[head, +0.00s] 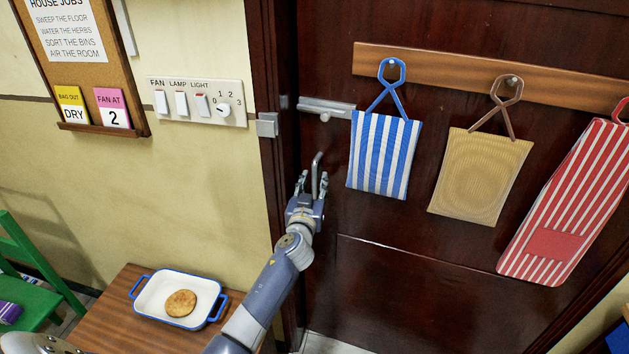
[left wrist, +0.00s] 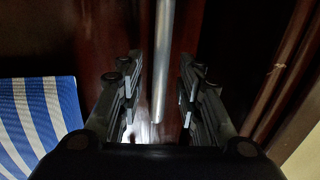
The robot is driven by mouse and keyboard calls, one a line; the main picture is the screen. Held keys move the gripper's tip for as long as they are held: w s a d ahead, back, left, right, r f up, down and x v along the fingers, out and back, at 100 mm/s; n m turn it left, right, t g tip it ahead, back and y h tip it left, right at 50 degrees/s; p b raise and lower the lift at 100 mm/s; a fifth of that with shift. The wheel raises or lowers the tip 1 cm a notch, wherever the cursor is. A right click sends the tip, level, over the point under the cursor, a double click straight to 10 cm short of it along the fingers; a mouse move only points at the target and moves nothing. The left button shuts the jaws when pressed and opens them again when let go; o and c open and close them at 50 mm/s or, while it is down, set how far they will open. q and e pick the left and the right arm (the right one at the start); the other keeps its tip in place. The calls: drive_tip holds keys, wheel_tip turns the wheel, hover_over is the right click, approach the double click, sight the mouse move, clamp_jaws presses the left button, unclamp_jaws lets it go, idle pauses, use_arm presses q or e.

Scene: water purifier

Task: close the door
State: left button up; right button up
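The dark brown wooden door (head: 400,290) fills the right of the head view. I cannot tell whether it sits fully in its frame (head: 276,200). A silver bar handle (head: 318,164) stands out near the door's left edge. My left gripper (head: 313,183) is open at the handle. In the left wrist view the handle (left wrist: 164,60) runs between the two open fingers (left wrist: 157,85), and no grip on it shows. A metal slide bolt (head: 326,106) sits on the door above the handle, with a metal keeper (head: 267,125) on the frame. My right gripper is not in view.
A blue-striped bag (head: 383,155), a tan bag (head: 480,175) and a red-striped bag (head: 570,205) hang from a wooden rail (head: 440,66) on the door. A switch panel (head: 196,101) is left of the frame. A table (head: 125,325) with a tray (head: 150,300) stands below.

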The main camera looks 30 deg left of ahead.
use_arm(q)
drive_tip(key=shift+w+a, duration=0.2)
drive_tip(key=shift+w, duration=0.45)
drive_tip(key=shift+c, duration=0.5)
